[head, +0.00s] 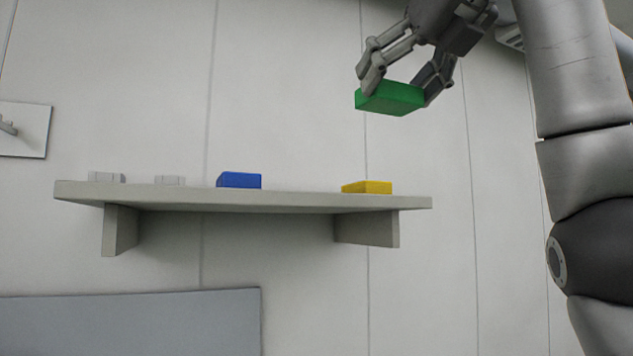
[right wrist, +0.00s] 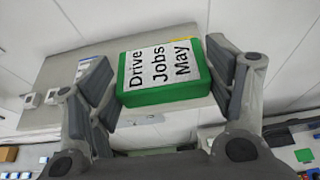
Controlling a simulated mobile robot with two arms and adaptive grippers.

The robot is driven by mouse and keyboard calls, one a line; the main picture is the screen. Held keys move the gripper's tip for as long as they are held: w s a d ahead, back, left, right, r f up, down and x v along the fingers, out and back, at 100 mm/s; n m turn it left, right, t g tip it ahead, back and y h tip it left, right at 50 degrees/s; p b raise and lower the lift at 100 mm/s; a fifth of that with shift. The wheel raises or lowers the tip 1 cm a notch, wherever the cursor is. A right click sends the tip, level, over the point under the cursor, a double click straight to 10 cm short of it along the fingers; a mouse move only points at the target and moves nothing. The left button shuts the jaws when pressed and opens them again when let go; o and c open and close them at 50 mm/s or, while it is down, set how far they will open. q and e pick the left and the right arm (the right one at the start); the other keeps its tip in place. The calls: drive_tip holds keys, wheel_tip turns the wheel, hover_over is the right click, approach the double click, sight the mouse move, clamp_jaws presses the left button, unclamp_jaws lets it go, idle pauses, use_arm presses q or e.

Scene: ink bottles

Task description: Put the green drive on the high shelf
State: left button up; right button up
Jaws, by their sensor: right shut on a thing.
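The green drive (head: 388,98) is a flat green block held above the right part of the high shelf (head: 300,201) in the head view. In the right wrist view the green drive (right wrist: 165,72) carries a white label reading "Drive Jobs May". My right gripper (head: 402,86) is shut on it, with the fingers on its two ends. In the right wrist view my right gripper (right wrist: 163,82) has the shelf (right wrist: 62,84) behind the drive. My left gripper is not in view.
On the shelf stand a blue block (head: 239,180), a yellow block (head: 367,187) and two small pale pieces (head: 170,180) at the left. Free room lies between the blue and yellow blocks. A grey panel (head: 130,322) is below.

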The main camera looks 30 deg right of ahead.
sight(359, 108)
drive_tip(key=w+a+f, duration=0.2)
drive_tip(key=w+a, duration=0.1)
drive_tip(key=shift+a, duration=0.1)
drive_tip(key=w+a+f, duration=0.1)
drive_tip(key=w+f, duration=0.2)
drive_tip(key=w+a+f, duration=0.1)
drive_tip(key=w, duration=0.1)
drive_tip(key=shift+w+a+f, duration=0.15)
drive_tip(key=shift+a+f, duration=0.05)
drive_tip(key=shift+a, duration=0.1)
drive_tip(key=shift+w+a+f, duration=0.25)
drive_tip(key=shift+w+f, duration=0.1)
drive_tip(key=shift+f, duration=0.4)
drive_tip(key=shift+s+f, duration=0.1)
drive_tip(key=shift+a+f, duration=0.2)
drive_tip(key=shift+f, duration=0.05)
drive_tip(key=shift+w+a+f, duration=0.1)
drive_tip(key=shift+f, duration=0.45)
drive_tip(key=shift+w+a+f, duration=0.1)
drive_tip(key=shift+f, duration=0.45)
drive_tip(key=shift+d+f, duration=0.15)
drive_tip(key=shift+f, duration=0.35)
drive_tip(key=shift+s, duration=0.1)
drive_tip(key=o, duration=1.2)
drive_tip(key=shift+f, duration=0.15)
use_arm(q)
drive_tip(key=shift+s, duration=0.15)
